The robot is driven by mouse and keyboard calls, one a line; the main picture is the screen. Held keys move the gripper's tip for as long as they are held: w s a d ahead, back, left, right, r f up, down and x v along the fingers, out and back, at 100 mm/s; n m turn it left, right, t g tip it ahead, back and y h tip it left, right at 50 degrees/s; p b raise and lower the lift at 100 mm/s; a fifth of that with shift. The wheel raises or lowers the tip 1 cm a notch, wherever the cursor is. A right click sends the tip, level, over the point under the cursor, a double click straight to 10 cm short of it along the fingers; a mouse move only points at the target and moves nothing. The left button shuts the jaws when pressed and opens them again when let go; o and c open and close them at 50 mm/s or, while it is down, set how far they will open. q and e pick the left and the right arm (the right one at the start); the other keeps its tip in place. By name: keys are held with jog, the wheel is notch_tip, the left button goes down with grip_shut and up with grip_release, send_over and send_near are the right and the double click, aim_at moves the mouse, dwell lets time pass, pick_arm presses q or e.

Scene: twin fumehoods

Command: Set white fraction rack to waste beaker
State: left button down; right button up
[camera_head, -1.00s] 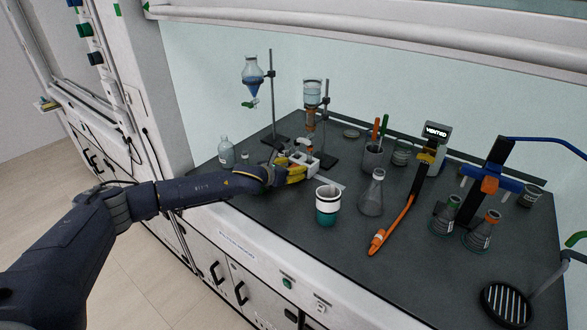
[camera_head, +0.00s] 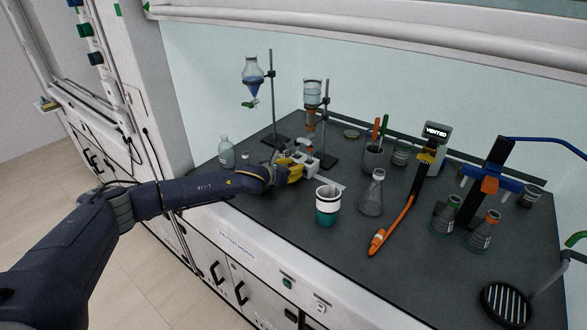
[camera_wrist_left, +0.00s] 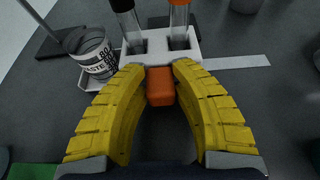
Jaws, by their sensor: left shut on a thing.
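The white fraction rack (camera_head: 311,165) is at my left gripper's tips, near the stand on the bench. In the left wrist view the rack (camera_wrist_left: 193,50) holds two tubes, one orange-topped and one dark. My left gripper (camera_head: 297,166) has yellow fingers shut on the rack's orange grip block (camera_wrist_left: 160,86). The waste beaker (camera_wrist_left: 98,57), labelled WASTE, stands just left of the rack in the wrist view, with a white edge under it. In the head view I cannot clearly make it out. My right gripper is not in view.
A white-and-teal cup (camera_head: 327,206) and a conical flask (camera_head: 372,195) stand right of the gripper. A column stand (camera_head: 326,130) and separating funnel (camera_head: 252,76) are behind. A white strip (camera_wrist_left: 236,62) lies beside the rack. Open bench lies in front of the flask.

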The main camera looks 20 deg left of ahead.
pick_arm(q)
jog(key=shift+s+d, duration=0.45)
jog(key=shift+d, duration=0.8)
jog(key=shift+s+d, duration=0.45)
jog(key=shift+d, duration=0.8)
jog(key=shift+s+d, duration=0.45)
jog(key=shift+d, duration=0.8)
jog(key=c, duration=1.1)
grip_release()
jog(key=v, duration=1.2)
jog(key=shift+c, duration=0.2)
